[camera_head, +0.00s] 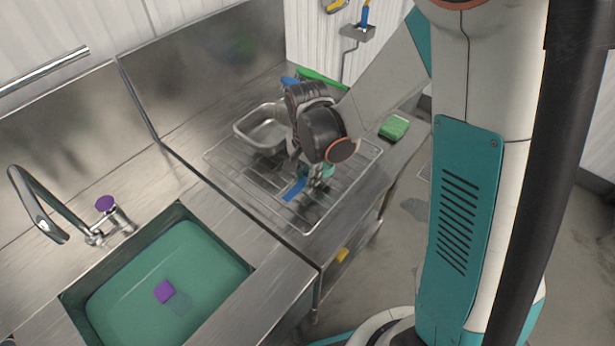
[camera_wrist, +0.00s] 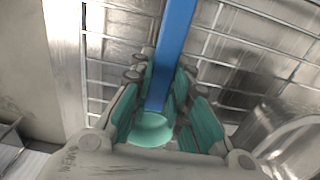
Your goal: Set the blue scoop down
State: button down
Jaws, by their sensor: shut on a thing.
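The blue scoop shows as a short blue strip (camera_head: 293,190) beside my gripper (camera_head: 314,178), just over the wire rack (camera_head: 325,213) in the head view. In the wrist view its long flat blue handle (camera_wrist: 177,40) runs between the teal finger pads of my gripper (camera_wrist: 166,88). My gripper is shut on this handle. The scoop's bowl cannot be made out. The rack's wires (camera_wrist: 112,60) lie behind the handle in the wrist view. I cannot tell whether the scoop touches the rack.
A metal pan (camera_head: 244,133) stands at the rack's back left. A green sponge (camera_head: 394,127) lies to the right on the counter. At the lower left is a sink (camera_head: 250,268) of teal water with a purple sponge (camera_head: 164,291), beside a tap (camera_head: 40,205). The rack's front is mostly clear.

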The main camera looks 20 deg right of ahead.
jog(key=c, duration=1.5)
grip_release()
notch_tip(320, 180, up, 12)
jog(key=p, duration=0.3)
jog(key=shift+s+d+r+n+t, duration=1.15)
jog(key=shift+s+r+n, duration=0.75)
jog(key=shift+s, duration=0.35)
jog(key=shift+s+d+r+n+t, duration=0.95)
jog(key=shift+s+r+n+t, duration=0.3)
jog(key=shift+s+r+n, duration=0.7)
jog(key=shift+s+d+r+n+t, duration=1.15)
jog(key=shift+s+r+n, duration=0.4)
jog(key=shift+s+r, duration=0.75)
jog(key=shift+s+a+f, duration=0.1)
jog(key=shift+s+f, duration=0.1)
jog(key=shift+f, duration=0.2)
notch_tip(320, 180, down, 7)
jog(key=b, duration=0.6)
jog(key=shift+r, duration=0.15)
